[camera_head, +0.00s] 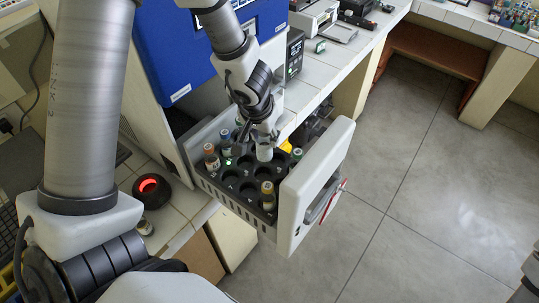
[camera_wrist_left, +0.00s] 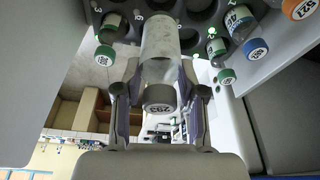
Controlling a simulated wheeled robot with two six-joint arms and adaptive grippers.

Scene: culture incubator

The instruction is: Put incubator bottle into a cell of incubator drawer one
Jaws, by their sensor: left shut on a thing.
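The incubator drawer (camera_head: 315,185) is pulled out and holds a dark rack with round cells, some filled and some empty. My left gripper (camera_head: 262,136) is over the rack's back-right part, shut on a pale bottle (camera_head: 264,153). In the left wrist view my left gripper (camera_wrist_left: 160,112) has one finger on each side of this bottle (camera_wrist_left: 160,45), near its grey cap marked 293. The bottle's far end points at the rack (camera_wrist_left: 133,42). I cannot tell whether that end is inside a cell.
Several capped bottles stand in the rack, such as an orange-capped one (camera_head: 267,190) near the front and another (camera_head: 210,158) at the left. The blue-fronted machine (camera_head: 165,50) is behind the drawer. The tiled counter (camera_head: 325,75) runs along the back right. Floor (camera_head: 420,190) is clear at right.

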